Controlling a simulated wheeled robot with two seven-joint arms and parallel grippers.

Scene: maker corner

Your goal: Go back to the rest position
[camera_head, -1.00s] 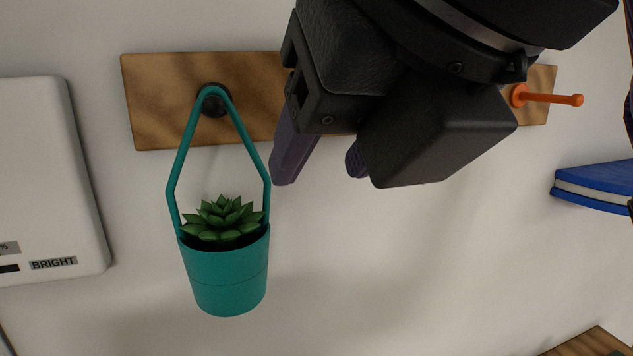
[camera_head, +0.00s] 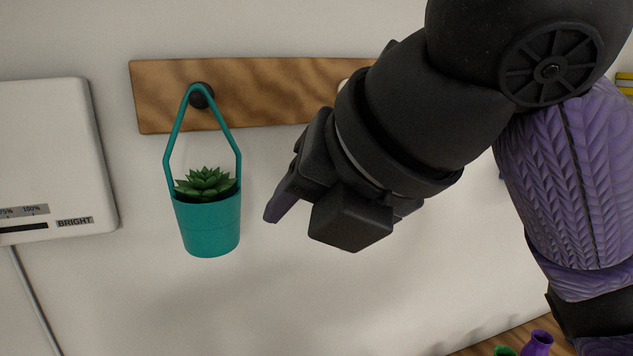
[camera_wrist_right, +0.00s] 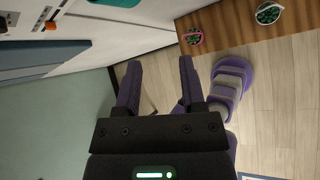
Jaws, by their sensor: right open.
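My right gripper (camera_head: 280,205) is open and empty, in front of the white wall and to the right of the hanging teal planter. Its two purple fingers stand apart in the right wrist view (camera_wrist_right: 158,85), with nothing between them. The teal planter (camera_head: 207,228) holds a green succulent (camera_head: 206,182) and hangs by its strap from a dark peg (camera_head: 201,95) on a wooden rail (camera_head: 155,105). The gripper is apart from the planter. My left gripper is not in view.
A white panel (camera_head: 45,150) labelled BRIGHT is on the wall at the left, with a cable (camera_head: 35,300) below it. A wooden surface (camera_head: 475,350) with a purple item (camera_head: 538,343) is at the lower right. The wall below the planter is clear.

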